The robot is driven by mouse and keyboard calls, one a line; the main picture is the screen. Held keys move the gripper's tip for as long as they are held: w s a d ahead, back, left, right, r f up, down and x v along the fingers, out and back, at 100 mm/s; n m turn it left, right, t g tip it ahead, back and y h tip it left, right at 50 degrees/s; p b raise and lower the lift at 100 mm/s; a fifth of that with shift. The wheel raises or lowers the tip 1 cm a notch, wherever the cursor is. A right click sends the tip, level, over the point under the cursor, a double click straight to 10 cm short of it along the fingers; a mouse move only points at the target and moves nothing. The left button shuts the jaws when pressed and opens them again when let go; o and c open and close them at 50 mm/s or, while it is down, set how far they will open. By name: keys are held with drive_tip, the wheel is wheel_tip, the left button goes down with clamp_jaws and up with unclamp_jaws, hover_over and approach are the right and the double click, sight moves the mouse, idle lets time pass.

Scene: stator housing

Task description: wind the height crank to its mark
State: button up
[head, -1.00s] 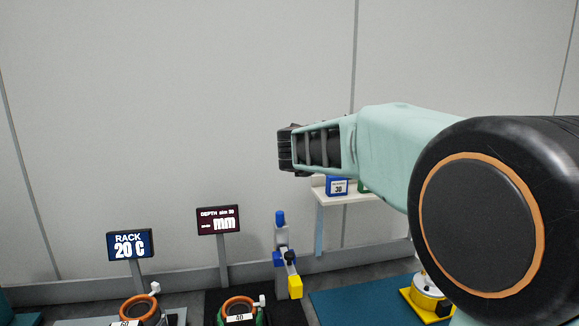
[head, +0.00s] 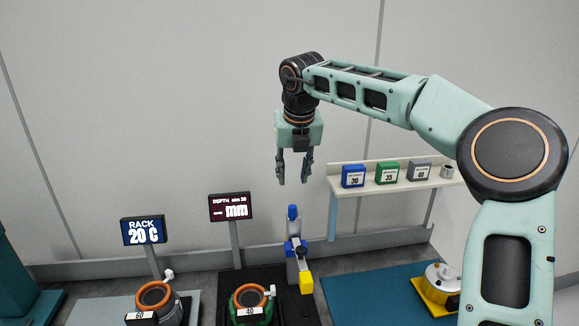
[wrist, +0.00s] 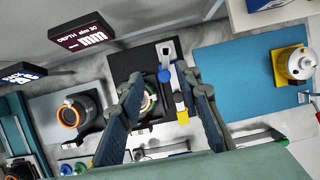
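A grey post (head: 292,262) with a blue knob (head: 292,212) on top and a blue collar stands on a black plate (head: 262,283). A yellow block (head: 306,284) hangs from its arm. I take this for the height stand; no crank mark can be made out. My gripper (head: 294,180) points down above the post, open and empty, clear of the knob. In the wrist view the blue knob (wrist: 164,76) and yellow block (wrist: 183,114) show between or just beyond the open fingers (wrist: 165,112). A green ring part (head: 250,304) labelled 40 sits left of the post; one finger partly hides it in the wrist view.
A dark sign (head: 231,207) reads DEPTH aim 30, with dashes before mm. A blue sign (head: 143,230) reads RACK 20 C. A shelf (head: 345,186) holds blocks labelled 30, 35 and 40. A yellow-based unit (head: 435,287) stands at the right of the teal mat (head: 365,297).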

sight(292, 206)
drive_tip(key=shift+f, duration=3.05)
wheel_tip(292, 206, down, 3)
drive_tip(key=shift+r+b, duration=0.1)
drive_tip(key=shift+b, duration=0.75)
drive_tip(key=shift+r+p, duration=0.25)
drive_tip(key=shift+p, duration=0.4)
drive_tip(key=shift+f, duration=0.2)
drive_tip(key=shift+c, duration=0.3)
